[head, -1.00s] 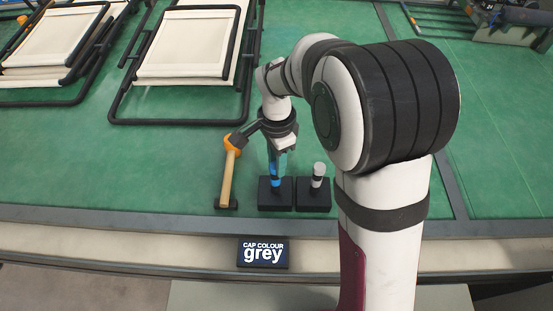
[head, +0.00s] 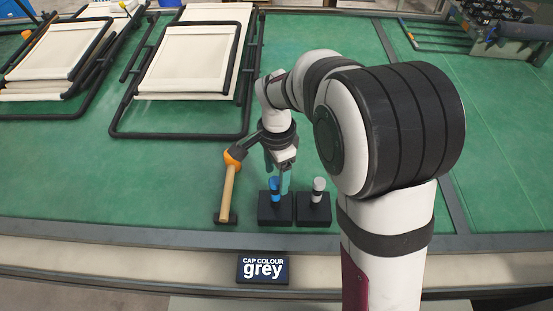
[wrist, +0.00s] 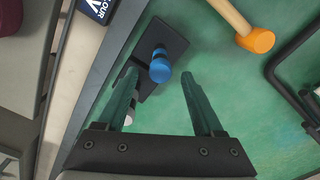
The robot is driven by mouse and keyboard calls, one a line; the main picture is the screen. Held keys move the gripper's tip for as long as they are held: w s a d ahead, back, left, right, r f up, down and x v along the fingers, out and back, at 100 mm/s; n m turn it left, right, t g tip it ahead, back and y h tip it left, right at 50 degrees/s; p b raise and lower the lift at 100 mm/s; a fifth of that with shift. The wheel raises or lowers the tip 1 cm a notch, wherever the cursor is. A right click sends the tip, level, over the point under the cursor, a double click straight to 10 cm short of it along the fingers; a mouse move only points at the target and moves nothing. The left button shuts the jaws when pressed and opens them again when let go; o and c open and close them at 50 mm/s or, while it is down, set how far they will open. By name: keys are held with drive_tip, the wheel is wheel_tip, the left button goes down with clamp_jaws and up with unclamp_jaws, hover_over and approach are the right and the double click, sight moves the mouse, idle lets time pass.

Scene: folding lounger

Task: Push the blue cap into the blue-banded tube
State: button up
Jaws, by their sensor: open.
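The blue cap (head: 275,183) sits at the top of the blue-banded tube (head: 276,197), which stands upright in a black block (head: 289,213). The cap also shows in the wrist view (wrist: 159,70). How deep it sits in the tube I cannot tell. My gripper (head: 279,178) is open, its fingers close above and around the cap. In the wrist view my gripper (wrist: 161,76) has one finger on each side of the cap, with gaps, and nothing held.
A grey-capped tube (head: 318,188) stands in a second black block just right. A mallet (head: 228,183) with an orange head stands to the left. A sign (head: 263,269) reads "CAP COLOUR grey". Folded lounger frames (head: 187,55) lie behind on the green table.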

sight(277, 180)
wheel_tip(277, 180, up, 15)
idle(0.3)
drive_tip(key=s+d+f+n, duration=0.2)
drive_tip(key=s, duration=0.6)
drive_tip(key=s+d+f+n+y, duration=0.1)
drive_tip(key=s+d+f+n, duration=0.1)
drive_tip(key=s, duration=0.6)
drive_tip(key=s+d+f+n, duration=0.2)
drive_tip(key=s+d+f, duration=0.1)
drive_tip(key=s, duration=0.5)
drive_tip(key=shift+d+y, duration=0.4)
